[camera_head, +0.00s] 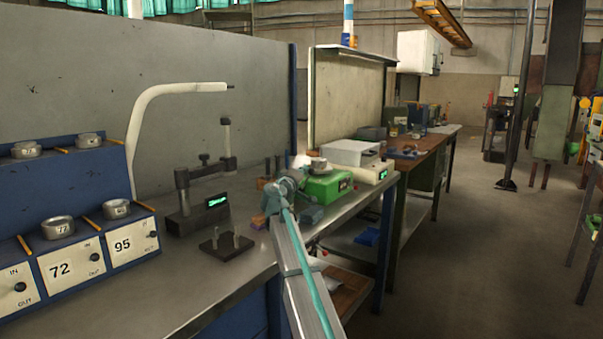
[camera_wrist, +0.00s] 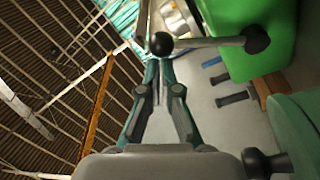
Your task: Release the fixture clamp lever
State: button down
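A grey lever (camera_wrist: 212,42) with a black ball knob crosses the top of the wrist view, in front of a green housing (camera_wrist: 262,25). The ball lies just beyond my fingertips (camera_wrist: 158,75). The fingers converge to a very narrow gap with nothing seen between them. I cannot tell whether they touch the ball. In the head view my gripper (camera_head: 279,196) is over the bench beside the green device (camera_head: 326,186), on its left. The lever cannot be made out there. A second black knob (camera_wrist: 256,163) shows at the lower right of the wrist view, beside a green round part.
The bench (camera_head: 160,290) holds a blue gauge rack (camera_head: 78,185), a measuring stand (camera_head: 186,214) and a dark block with pins (camera_head: 226,245) left of my arm. A pale box (camera_head: 350,152) stands behind the green device.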

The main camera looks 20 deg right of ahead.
jog(key=s+a, duration=0.6)
jog(key=a, duration=0.3)
jog(key=shift+s+a+r+p, duration=0.25)
jog(key=shift+a+r+p, duration=0.05)
jog(key=shift+r+p, duration=0.1)
jog(key=shift+d, duration=0.1)
